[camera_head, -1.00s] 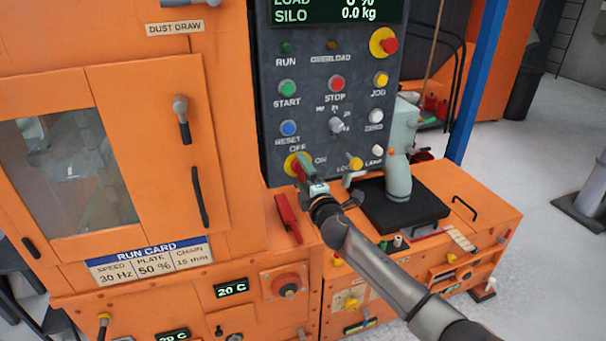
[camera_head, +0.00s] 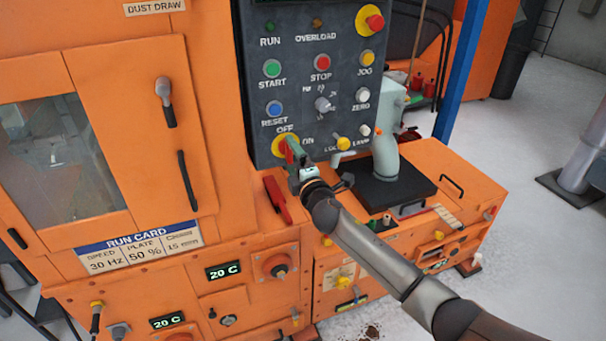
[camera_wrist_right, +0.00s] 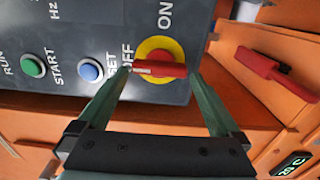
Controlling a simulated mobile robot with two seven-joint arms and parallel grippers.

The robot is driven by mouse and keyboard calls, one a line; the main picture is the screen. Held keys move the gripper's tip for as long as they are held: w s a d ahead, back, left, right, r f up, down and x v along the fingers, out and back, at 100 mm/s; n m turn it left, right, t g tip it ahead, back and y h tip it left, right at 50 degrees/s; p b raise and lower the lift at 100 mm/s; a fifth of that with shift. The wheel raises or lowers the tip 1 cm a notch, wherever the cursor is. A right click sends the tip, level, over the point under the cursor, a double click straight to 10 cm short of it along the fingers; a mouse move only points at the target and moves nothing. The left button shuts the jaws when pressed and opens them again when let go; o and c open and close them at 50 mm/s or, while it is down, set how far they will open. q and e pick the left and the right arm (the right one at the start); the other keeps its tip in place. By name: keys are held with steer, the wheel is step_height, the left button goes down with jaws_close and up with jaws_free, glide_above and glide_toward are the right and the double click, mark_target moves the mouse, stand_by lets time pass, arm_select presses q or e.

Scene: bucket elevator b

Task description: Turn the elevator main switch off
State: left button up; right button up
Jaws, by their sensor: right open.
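The main switch (camera_wrist_right: 158,68) is a red bar handle on a yellow round plate, low on the dark control panel, with OFF and ON lettering beside it. In the right wrist view the handle lies level, its white-marked end toward OFF. The switch also shows in the head view (camera_head: 281,147), partly covered by my right gripper. My right gripper (camera_wrist_right: 161,76) is open, its two green fingers on either side of the handle, near its two ends. I cannot tell whether they touch it. My left gripper is out of view.
The panel (camera_head: 291,98) carries start, stop, reset and other knobs close above the switch.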

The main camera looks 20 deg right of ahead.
steer(key=s, duration=1.1)
steer(key=shift+s+d, duration=0.15)
steer(key=shift+d, duration=0.05)
steer(key=s+a+f+m+g+y, duration=0.1)
steer(key=s+a+f+m+g, duration=0.3)
steer(key=s+f+m, duration=1.2)
steer(key=s+f+g, duration=0.4)
steer(key=s+f, duration=0.9)
steer(key=s, duration=0.1)
steer(key=shift+f+m+g+y, duration=0.2)
steer(key=shift+m+g+y, duration=0.1)
steer(key=shift+g+y, duration=0.1)
